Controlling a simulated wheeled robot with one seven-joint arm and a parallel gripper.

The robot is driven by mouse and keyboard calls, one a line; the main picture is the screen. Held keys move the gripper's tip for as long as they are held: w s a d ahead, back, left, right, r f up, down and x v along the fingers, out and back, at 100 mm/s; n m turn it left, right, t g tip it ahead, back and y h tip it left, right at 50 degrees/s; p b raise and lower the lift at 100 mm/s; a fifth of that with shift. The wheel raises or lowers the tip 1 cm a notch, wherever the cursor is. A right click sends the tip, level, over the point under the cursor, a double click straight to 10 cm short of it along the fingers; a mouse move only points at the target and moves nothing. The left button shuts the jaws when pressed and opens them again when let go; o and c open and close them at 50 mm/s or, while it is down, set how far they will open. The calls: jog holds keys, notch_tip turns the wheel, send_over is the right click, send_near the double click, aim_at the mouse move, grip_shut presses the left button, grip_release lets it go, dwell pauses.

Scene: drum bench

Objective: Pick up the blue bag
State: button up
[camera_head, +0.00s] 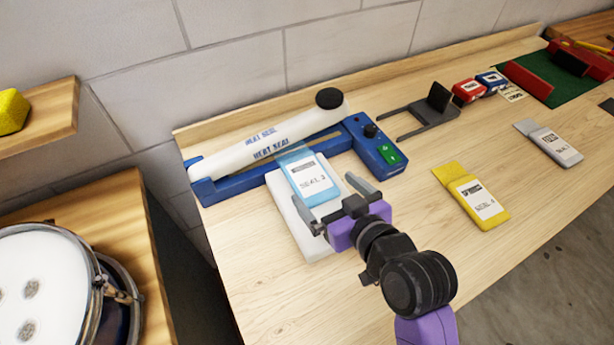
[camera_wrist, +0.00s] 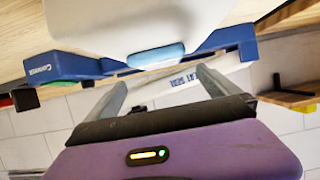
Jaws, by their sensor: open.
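The blue bag (camera_head: 314,182) is light blue with a white label. It lies on a white pad in front of the heat sealer, and its top end reaches toward the sealer's bar. In the wrist view a light blue edge of the bag (camera_wrist: 156,55) shows at the end of the white pad. My gripper (camera_head: 335,205) is open, with its two fingers apart, just in front of and above the bag's label end. The fingers also show in the wrist view (camera_wrist: 165,85), with nothing between them.
The blue heat sealer (camera_head: 230,187) with its raised white arm (camera_head: 245,145) stands behind the white pad (camera_head: 292,222). A yellow bag (camera_head: 470,197) and a grey bag (camera_head: 548,142) lie to the right. A dark metal stand (camera_head: 425,115) is behind. Bare bench lies between.

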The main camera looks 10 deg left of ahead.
aim_at(306, 171)
jog(key=shift+p+x, duration=0.65)
jog(key=shift+x, duration=3.1)
jog(key=shift+s, duration=0.1)
jog(key=c, duration=1.5)
jog(key=shift+r, duration=0.2)
